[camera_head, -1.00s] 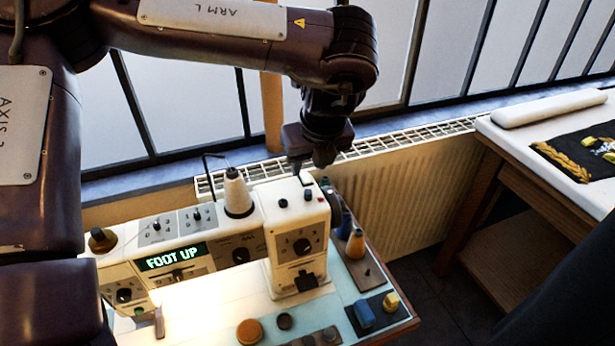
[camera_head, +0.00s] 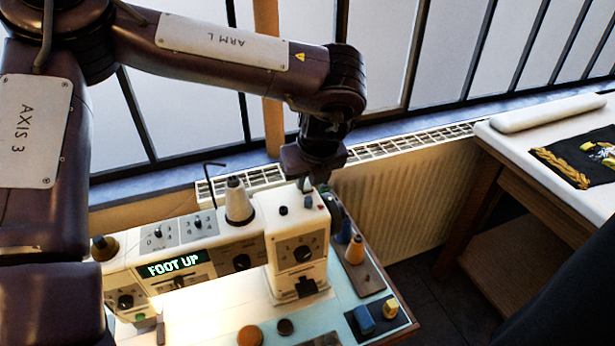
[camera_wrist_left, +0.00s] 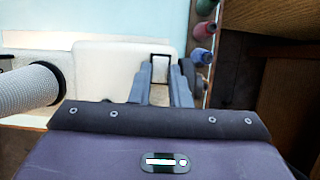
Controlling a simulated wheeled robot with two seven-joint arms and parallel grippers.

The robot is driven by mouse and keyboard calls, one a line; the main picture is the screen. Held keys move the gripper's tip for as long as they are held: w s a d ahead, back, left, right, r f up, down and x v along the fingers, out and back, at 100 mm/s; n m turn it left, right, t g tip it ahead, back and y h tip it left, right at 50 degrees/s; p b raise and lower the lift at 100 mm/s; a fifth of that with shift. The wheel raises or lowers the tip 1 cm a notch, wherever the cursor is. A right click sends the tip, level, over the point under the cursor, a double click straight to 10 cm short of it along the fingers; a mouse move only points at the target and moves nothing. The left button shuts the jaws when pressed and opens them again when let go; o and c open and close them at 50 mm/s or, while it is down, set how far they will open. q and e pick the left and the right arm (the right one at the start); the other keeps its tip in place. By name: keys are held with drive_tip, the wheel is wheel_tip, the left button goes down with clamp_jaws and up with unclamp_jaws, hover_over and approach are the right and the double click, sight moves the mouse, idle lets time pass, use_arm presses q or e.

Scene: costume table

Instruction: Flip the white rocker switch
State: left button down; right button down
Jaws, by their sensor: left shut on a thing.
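The white sewing machine (camera_head: 282,228) stands on the table, with a green "FOOT UP" display on its front. My left gripper (camera_head: 305,184) points down at the top of the machine's right-hand head. In the left wrist view, my left gripper (camera_wrist_left: 160,70) has its fingers on either side of a small pale piece in a dark frame, which looks like the white rocker switch (camera_wrist_left: 160,66). The fingers are shut on it. In the head view the gripper and its fingertips hide the switch. My right gripper is not in view.
A white thread cone (camera_head: 238,202) stands left of the gripper, and shows close by in the left wrist view (camera_wrist_left: 28,90). Several coloured spools stand to the right of the head. A radiator (camera_head: 395,205) and barred window are behind. A wooden bench (camera_head: 495,135) is at right.

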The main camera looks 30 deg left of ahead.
sight(307, 186)
use_arm(q)
drive_tip(key=shift+w+a+g+h, duration=0.2)
drive_tip(key=shift+a+g+h, duration=0.05)
drive_tip(key=shift+g+h, duration=0.25)
drive_tip(key=shift+w+a+r+g+h, duration=0.1)
drive_tip(key=shift+w+a+g+h, duration=0.05)
drive_tip(key=shift+g+h, duration=0.7)
drive_tip(key=c, duration=1.4)
unclamp_jaws()
drive_tip(key=shift+o, duration=0.2)
wheel_tip(307, 186, up, 8)
drive_tip(key=shift+d, duration=0.2)
drive_tip(key=shift+s, duration=0.2)
